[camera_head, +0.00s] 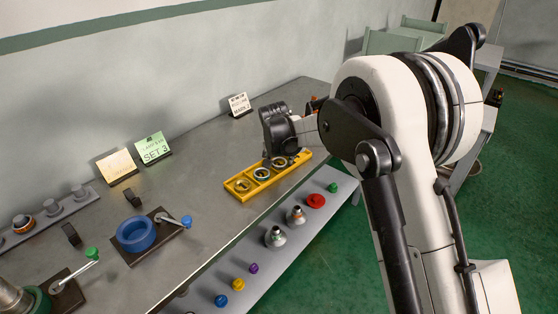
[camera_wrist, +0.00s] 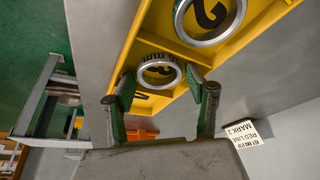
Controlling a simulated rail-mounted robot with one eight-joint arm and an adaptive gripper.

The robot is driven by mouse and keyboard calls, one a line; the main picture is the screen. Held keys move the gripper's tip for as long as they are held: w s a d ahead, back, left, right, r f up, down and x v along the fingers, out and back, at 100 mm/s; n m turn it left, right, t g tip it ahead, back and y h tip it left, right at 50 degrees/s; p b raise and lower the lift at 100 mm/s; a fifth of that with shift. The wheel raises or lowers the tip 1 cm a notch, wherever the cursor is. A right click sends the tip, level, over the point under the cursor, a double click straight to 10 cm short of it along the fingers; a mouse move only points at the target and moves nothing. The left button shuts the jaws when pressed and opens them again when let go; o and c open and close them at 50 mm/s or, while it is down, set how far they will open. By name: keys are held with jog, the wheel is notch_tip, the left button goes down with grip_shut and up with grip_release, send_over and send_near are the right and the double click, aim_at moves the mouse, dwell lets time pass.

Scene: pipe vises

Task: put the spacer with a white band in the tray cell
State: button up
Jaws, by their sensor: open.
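The yellow tray (camera_head: 247,196) lies near the front edge of the bench; its wall also shows in the wrist view (camera_wrist: 118,62). A ring-shaped spacer (camera_wrist: 160,85) sits in the tray's end cell, with its rim between my fingertips. Another ring (camera_wrist: 180,22) sits in the neighbouring cell marked 2. In the head view, rings also show in the middle cell (camera_head: 262,180) and left cell (camera_head: 243,191). My gripper (camera_wrist: 168,80) is open, with a finger on either side of the end-cell ring. No white band can be made out on the tray rings.
A peg strip (camera_head: 62,212) at left holds a ring with orange and pale bands (camera_head: 22,224). A blue vise (camera_head: 136,235) with a lever stands left of the tray. Coloured knobs (camera_head: 237,285) line the lower shelf. Sign cards (camera_head: 154,148) stand behind.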

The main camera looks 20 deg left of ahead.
jog(key=v, duration=1.2)
jog(key=shift+p, duration=0.4)
jog(key=shift+r, duration=0.15)
jog(key=s+d+r, duration=0.4)
jog(key=d, duration=0.5)
jog(key=s+d+r+m+t, duration=0.1)
jog(key=s+d+r, duration=0.3)
jog(key=d, duration=0.5)
jog(key=s+d+r, duration=0.3)
jog(key=d+r, duration=0.2)
jog(key=d, duration=0.4)
jog(key=s+d+f, duration=0.2)
jog(key=s+d, duration=0.7)
jog(key=s, duration=0.2)
jog(key=s+d+f+m+t, duration=0.1)
jog(key=s+d+f, duration=0.1)
jog(key=s+d, duration=0.7)
jog(key=shift+s+d+f+t+h, duration=0.2)
jog(key=shift+s+f+t+h, duration=0.15)
jog(key=shift+s, duration=0.9)
